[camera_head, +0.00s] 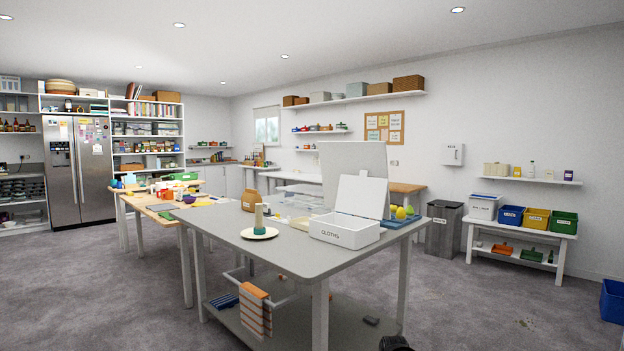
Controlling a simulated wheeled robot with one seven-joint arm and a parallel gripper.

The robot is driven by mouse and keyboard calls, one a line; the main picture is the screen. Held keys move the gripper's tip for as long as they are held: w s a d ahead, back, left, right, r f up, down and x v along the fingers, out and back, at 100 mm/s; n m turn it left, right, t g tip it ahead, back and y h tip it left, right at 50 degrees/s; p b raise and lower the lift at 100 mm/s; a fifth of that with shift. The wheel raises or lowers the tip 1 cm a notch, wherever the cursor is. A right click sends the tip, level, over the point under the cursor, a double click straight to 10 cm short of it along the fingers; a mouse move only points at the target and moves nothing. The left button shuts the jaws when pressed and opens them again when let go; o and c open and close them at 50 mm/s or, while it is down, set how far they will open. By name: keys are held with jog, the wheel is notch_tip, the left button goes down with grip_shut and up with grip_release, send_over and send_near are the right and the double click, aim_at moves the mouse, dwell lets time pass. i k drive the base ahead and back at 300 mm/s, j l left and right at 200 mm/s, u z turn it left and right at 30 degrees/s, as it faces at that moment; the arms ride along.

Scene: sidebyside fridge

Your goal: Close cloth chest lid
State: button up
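The cloth chest (345,236) is a small white box labelled CLOTHS, standing on the right part of the grey-topped table. Its white lid (361,197) stands raised at the rear edge, leaning slightly back, so the chest is open. What lies inside it is hidden by the front wall. My gripper's fingers do not show in this view. A dark ribbed shape (396,343) is cut off by the bottom edge, and I cannot tell whether it is part of my arm.
A taller pale panel (352,160) stands behind the lid. A round plate with a green-and-cream upright object (258,232) is left of the chest. Yellow items in a blue tray (401,215) are close on its right. The tabletop (290,262) in front is clear.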

aim_at(364, 196)
jog(key=i+l+u, duration=0.2)
jog(key=u, duration=0.2)
jog(key=i+l+u, duration=0.15)
jog(key=l+u, duration=0.25)
jog(key=i+l+u, duration=0.1)
jog(key=l+u, duration=0.9)
jog(key=l, duration=0.7)
jog(key=l+u, duration=0.15)
jog(key=l, duration=0.7)
jog(key=k+l+u, duration=0.15)
jog(key=l, duration=0.7)
jog(key=k+l, duration=0.1)
jog(key=l, duration=1.2)
jog(key=k, duration=0.05)
